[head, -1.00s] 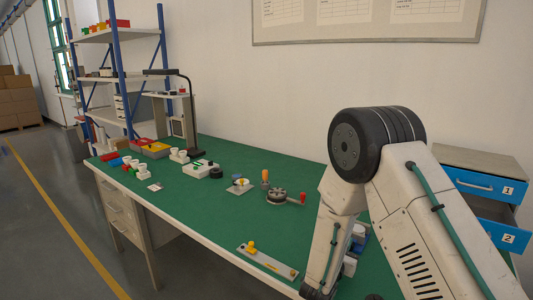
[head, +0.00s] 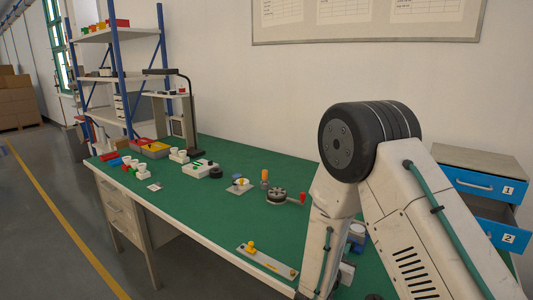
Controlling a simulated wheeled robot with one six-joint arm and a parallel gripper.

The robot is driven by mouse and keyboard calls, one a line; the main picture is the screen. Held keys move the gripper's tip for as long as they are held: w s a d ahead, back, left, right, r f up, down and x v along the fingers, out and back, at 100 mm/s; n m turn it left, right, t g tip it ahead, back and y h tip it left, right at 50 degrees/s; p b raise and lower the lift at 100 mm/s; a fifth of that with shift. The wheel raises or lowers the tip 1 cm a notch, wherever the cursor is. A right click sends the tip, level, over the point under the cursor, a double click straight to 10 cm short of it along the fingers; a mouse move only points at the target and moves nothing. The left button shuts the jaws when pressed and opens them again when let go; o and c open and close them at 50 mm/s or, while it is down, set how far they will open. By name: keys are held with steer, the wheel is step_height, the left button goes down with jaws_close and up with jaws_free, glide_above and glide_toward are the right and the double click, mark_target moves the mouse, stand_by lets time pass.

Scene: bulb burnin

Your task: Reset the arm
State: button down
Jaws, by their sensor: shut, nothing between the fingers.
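My arm rises at the right of the head view, with its dark elbow joint high up and its pale forearm reaching down to the bottom edge. The forearm stands over the front right part of the green-topped bench (head: 215,228). My gripper is not in view; the forearm's lower end runs out at the bottom of the picture. Whether the gripper touches anything cannot be seen.
A metal strip with a yellow knob (head: 267,261) lies left of my forearm. A round fixture with a red handle (head: 277,196) stands behind it. Small items partly show behind the forearm. A drawer unit (head: 485,185) stands right, its second drawer pulled out.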

steer(key=shift+v, duration=1.2)
